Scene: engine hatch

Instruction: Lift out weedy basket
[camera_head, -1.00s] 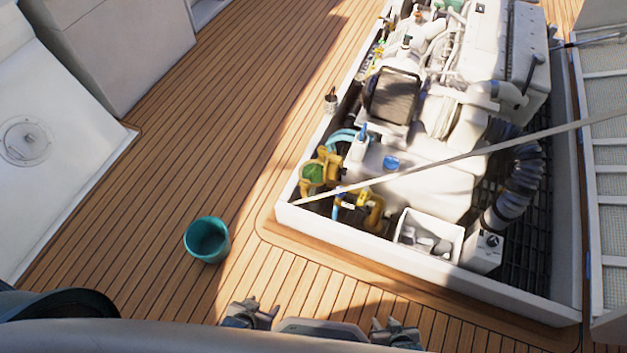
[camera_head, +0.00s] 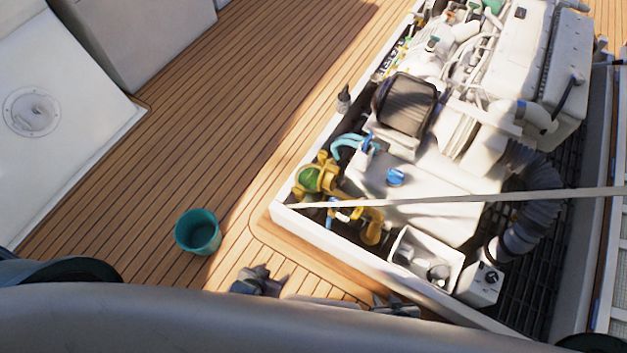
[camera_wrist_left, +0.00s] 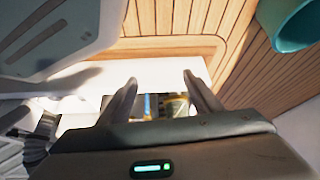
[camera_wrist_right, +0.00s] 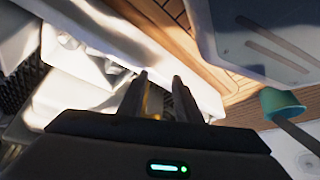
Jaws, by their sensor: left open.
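The strainer (camera_head: 330,180) is a yellow housing in the near left corner of the engine bay. A green round patch (camera_head: 309,178) shows in its top, perhaps the weedy basket; I cannot make out its details. My left gripper (camera_head: 262,280) is open and empty over the deck, in front of the bay's near corner. Its fingers (camera_wrist_left: 160,80) stand apart in the left wrist view, with the bay's white rim beyond. My right gripper (camera_head: 395,306) is near the bay's front wall, right of the left one. Its fingers (camera_wrist_right: 160,78) are apart and hold nothing.
A teal bucket (camera_head: 197,232) stands on the wooden deck left of the bay. A pale strut (camera_head: 480,199) crosses above the bay from the strainer corner. A white open box (camera_head: 428,256) and a switch box (camera_head: 480,284) sit at the bay's front. A dark bottle (camera_head: 343,98) stands at the left rim.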

